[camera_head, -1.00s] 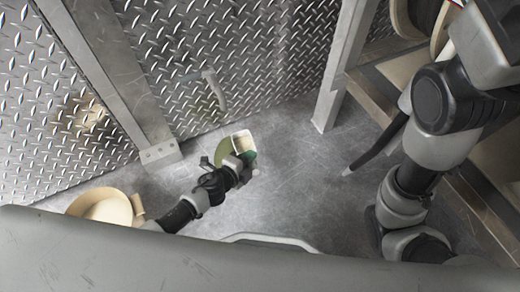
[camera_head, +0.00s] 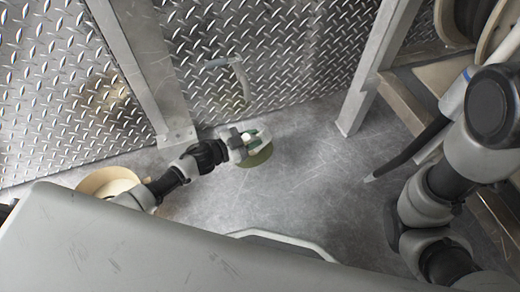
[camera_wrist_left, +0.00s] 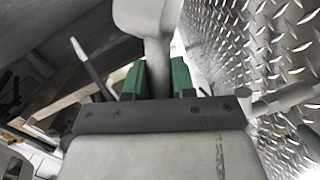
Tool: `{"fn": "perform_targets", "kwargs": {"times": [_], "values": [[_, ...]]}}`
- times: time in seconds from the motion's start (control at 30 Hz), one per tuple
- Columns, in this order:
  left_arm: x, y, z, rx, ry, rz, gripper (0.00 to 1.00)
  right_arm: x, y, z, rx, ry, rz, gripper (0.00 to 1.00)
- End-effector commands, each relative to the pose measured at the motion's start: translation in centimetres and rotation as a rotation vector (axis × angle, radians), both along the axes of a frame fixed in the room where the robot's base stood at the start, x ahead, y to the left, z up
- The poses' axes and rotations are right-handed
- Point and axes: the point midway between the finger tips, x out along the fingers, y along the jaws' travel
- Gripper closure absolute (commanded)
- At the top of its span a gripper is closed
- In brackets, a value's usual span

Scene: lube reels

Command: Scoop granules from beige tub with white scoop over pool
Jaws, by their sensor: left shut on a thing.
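The beige tub (camera_head: 92,184) stands on the floor at the left, partly hidden behind my body and left arm. The green pool (camera_head: 262,158) is a flat round patch on the floor near the middle. My left gripper (camera_head: 257,141), with green fingertips, is over the pool and covers part of it. In the left wrist view the gripper (camera_wrist_left: 158,80) is shut on the handle of the white scoop (camera_wrist_left: 147,18), whose bowl runs off the top edge. In the head view the scoop is mostly hidden, and I cannot see any granules in it. My right gripper is out of view.
A diamond-plate wall (camera_head: 285,50) with a bar handle (camera_head: 240,78) rises behind the pool. A metal post (camera_head: 378,70) and a shelf frame with reels (camera_head: 470,15) stand at the right. Bare floor (camera_head: 325,165) lies right of the pool.

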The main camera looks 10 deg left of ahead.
Motion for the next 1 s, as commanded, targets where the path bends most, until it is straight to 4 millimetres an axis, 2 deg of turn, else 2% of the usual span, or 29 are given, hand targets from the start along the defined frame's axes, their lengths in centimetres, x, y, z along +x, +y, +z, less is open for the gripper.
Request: {"fn": "perform_targets", "kwargs": {"times": [0.03,0.1,0.67,1.0], "values": [[0.4,0.6,-0.4,-0.048,0.023,-0.001,0.99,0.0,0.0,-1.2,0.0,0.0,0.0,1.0],[0.7,1.3,-0.3,-0.118,0.06,-0.001,0.99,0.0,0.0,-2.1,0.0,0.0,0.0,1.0],[3.9,7.2,-0.3,-0.636,0.339,0.001,0.99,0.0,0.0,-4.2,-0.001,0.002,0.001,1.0],[5.7,10.5,-1.1,-0.95,0.507,0.001,0.99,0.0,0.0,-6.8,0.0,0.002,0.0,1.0]]}}
